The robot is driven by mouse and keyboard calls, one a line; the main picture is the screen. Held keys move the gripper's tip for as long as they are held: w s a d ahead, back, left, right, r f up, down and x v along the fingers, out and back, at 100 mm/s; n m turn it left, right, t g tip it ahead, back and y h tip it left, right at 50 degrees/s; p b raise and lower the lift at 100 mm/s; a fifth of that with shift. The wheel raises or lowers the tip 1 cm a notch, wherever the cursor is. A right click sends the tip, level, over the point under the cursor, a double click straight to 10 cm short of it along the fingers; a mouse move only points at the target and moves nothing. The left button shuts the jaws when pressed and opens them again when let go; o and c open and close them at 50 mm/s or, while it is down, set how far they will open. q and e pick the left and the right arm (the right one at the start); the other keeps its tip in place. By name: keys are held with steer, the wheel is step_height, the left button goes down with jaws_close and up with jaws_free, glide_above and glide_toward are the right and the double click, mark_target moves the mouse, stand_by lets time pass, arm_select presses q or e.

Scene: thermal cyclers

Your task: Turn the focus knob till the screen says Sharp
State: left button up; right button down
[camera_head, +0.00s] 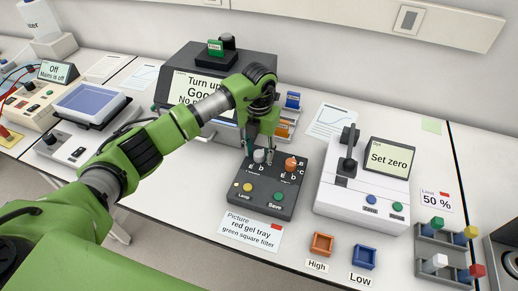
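A dark control box (262,197) stands on the bench in the middle. Which knob is for focus is too small to read. Behind it is a dark imager with a screen (190,88); my arm partly covers its text, which shows "Turn up", "Goo" and "No". My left gripper (260,153) points down at the white knob, with its fingers on either side of it. I cannot tell whether they touch it. My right gripper is not in view.
A white dye reader (361,192) showing "Set zero" stands to the right. Two small trays, orange (321,244) and blue (363,257), sit at the front edge. A rack (446,250) holds coloured pieces. A card (251,231) lies before the control box.

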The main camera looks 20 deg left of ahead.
arm_select(q)
steer(key=c, duration=1.1)
steer(key=shift+f+m+b, duration=0.2)
steer(key=shift+m+b, duration=0.6)
steer(key=shift+b, duration=0.35)
steer(key=m+b, duration=0.4)
steer(key=shift+b, duration=0.4)
steer(key=shift+r+m+b, duration=0.2)
steer(key=shift+m+b, duration=1.55)
steer(key=shift+m, duration=0.35)
steer(key=o, duration=1.1)
